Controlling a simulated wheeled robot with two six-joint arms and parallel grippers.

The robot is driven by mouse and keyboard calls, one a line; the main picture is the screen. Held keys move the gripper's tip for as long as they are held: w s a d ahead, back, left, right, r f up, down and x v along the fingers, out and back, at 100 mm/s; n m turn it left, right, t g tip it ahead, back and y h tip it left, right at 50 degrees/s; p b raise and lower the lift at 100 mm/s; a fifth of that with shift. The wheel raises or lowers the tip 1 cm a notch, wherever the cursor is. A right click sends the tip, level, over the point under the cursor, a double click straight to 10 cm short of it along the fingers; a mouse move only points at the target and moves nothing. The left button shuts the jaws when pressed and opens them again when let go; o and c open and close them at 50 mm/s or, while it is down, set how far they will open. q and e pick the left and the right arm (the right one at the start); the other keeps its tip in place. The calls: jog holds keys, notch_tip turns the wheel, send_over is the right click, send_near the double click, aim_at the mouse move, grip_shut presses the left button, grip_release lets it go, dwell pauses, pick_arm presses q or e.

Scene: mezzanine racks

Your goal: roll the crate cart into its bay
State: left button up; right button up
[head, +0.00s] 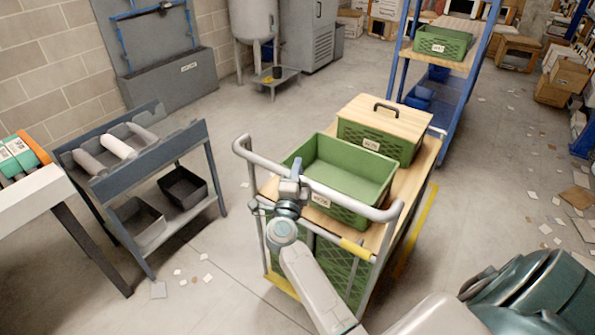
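The crate cart (425,165) stands in the middle of the head view, with a wooden top and a grey tube handle (245,150) at its near end. An open, empty green crate (350,172) and a green crate with a wooden lid (385,125) sit on top. More green crate sides show below. My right gripper (294,177) is at the left part of the handle, overlapping the tube. Its fingertips are too small to tell whether they are closed around it. My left gripper is out of view. A yellow floor stripe (418,228) runs along the cart's right side.
A blue-framed rack (455,92) with a green crate (441,42) stands just behind the cart. A grey two-level trolley (150,172) and white table (32,196) are at left.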

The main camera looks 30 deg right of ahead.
grip_shut()
jog(key=shift+d+r, duration=0.1)
